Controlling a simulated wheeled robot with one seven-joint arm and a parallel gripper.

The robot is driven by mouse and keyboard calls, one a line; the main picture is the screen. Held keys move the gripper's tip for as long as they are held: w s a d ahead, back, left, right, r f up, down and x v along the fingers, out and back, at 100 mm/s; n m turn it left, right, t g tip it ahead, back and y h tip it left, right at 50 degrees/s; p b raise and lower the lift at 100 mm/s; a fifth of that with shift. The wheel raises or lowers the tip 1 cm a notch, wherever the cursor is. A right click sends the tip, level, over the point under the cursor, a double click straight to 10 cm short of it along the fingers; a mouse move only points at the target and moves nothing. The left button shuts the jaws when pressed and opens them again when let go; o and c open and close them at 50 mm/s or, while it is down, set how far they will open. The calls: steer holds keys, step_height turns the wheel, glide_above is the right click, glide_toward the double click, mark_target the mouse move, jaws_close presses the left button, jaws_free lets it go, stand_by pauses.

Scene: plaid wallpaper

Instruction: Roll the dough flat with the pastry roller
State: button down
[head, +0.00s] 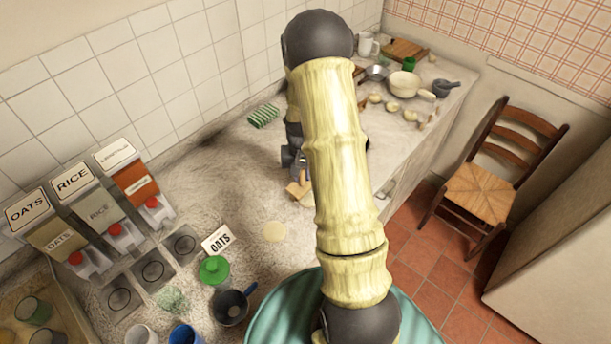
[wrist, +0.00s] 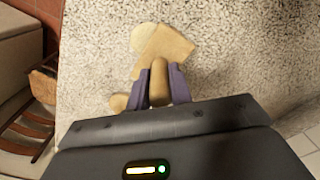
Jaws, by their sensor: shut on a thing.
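My gripper is shut on that handle. In the head view my arm partly hides the roller (head: 298,191). I cannot tell whether the roller touches the counter.
A small tan piece (wrist: 118,102) shows left of my fingers. Dispensers (head: 100,205) line the left wall. A green striped cloth (head: 263,116) and a pale pot (head: 404,84) are farther back.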

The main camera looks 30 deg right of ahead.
steer(key=shift+s, duration=0.1)
stand_by(0.3)
steer(key=shift+s+d+f+b, duration=0.15)
steer(key=shift+s+d+b, duration=0.05)
steer(key=shift+s, duration=0.4)
steer(key=shift+s+d+f+b, duration=0.1)
steer(key=shift+s+d+b, duration=0.1)
steer(key=shift+s, duration=0.5)
steer(key=shift+s+d+r, duration=0.1)
steer(key=shift+s+d, duration=0.15)
steer(key=shift+s, duration=0.25)
steer(key=shift+s+d, duration=0.2)
steer(key=shift+s, duration=0.3)
step_height(320, 180, up, 7)
steer(key=p, duration=0.5)
